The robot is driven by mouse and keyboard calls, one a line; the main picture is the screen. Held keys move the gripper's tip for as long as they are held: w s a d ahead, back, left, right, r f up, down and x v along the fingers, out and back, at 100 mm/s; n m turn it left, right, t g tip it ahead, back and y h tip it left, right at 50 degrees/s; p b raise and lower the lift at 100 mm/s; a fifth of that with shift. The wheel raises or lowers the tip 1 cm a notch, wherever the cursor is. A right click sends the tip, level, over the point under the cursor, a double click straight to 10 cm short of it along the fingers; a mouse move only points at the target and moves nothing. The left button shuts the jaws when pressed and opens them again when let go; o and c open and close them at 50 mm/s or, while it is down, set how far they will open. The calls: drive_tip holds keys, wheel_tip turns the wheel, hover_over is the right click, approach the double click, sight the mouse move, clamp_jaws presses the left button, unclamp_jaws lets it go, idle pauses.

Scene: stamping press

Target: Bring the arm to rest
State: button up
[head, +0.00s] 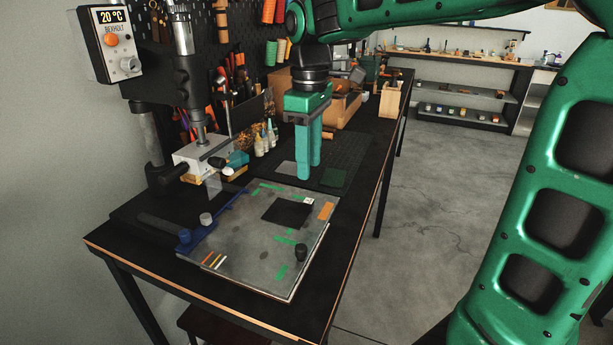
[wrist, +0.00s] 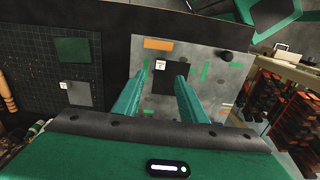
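My gripper (head: 309,176) is green with two long fingers and hangs pointing down over the workbench (head: 354,211), behind the grey board in the head view. In the wrist view its fingertips (wrist: 161,78) are apart with a gap between them, and I see nothing held in it. The green upper arm reaches in from the top right of the head view. A black square sheet (head: 287,212) lies flat on the grey board (head: 240,257); in the wrist view it shows between and beyond the fingers.
A stamping press (head: 182,85) with a control box (head: 112,41) reading 20 °C stands at the left. A black knob (head: 301,252) stands on the board. A dark mat (head: 349,157) with a green square lies behind. Bottles (head: 264,139) and tools line the back. Floor at the right is clear.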

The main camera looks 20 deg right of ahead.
drive_tip(key=shift+r, duration=0.6)
drive_tip(key=shift+d, duration=0.1)
drive_tip(key=s+d+f+m, duration=0.7)
drive_tip(key=s+d, duration=0.1)
drive_tip(key=s, duration=0.4)
drive_tip(key=s+d+f+m, duration=0.7)
drive_tip(key=s+d+m, duration=0.1)
drive_tip(key=s, duration=0.4)
drive_tip(key=shift+s+d, duration=0.2)
drive_tip(key=shift+d, duration=0.3)
drive_tip(key=shift+w+f, duration=0.2)
drive_tip(key=shift+w, duration=0.45)
